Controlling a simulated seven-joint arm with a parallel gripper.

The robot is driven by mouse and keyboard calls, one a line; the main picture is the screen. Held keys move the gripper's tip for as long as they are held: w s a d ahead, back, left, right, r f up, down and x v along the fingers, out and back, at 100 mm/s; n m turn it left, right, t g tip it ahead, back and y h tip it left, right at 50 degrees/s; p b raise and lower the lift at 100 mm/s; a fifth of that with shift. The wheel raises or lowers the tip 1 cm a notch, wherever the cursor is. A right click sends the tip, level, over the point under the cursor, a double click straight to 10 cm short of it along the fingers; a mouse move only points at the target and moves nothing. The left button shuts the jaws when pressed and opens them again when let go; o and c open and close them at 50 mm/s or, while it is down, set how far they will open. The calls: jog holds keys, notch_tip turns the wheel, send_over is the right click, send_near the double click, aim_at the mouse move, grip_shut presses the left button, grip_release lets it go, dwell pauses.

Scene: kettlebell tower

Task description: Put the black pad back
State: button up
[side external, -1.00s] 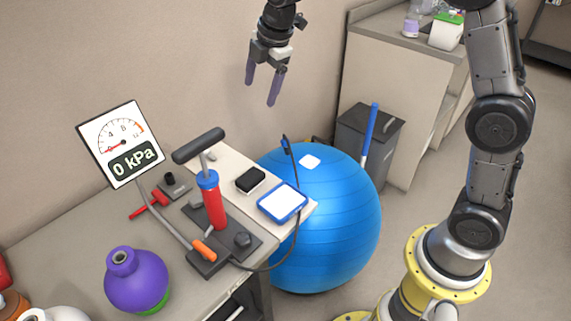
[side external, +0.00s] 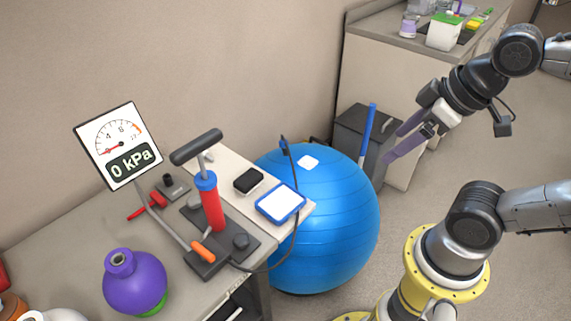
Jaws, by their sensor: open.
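The black pad (side external: 248,180) is a small dark block with a pale underside. It lies on the light board on the bench, between the red pump and a blue-framed white tray (side external: 281,203). My gripper (side external: 392,146) has purple fingers and is open, with nothing between them. It is far to the right of the pad, in front of the grey bin as seen in the picture, and touches neither pad nor tray.
A red hand pump (side external: 211,205) with a black handle stands left of the pad. A gauge (side external: 118,145) reads 0 kPa. A blue ball (side external: 335,235) sits beside the bench, with a grey bin (side external: 360,138) behind it. A purple kettlebell (side external: 135,282) stands front left.

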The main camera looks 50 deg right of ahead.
jog(key=shift+s+f+m, duration=0.1)
jog(key=shift+f+m, duration=0.15)
jog(key=shift+m, duration=0.75)
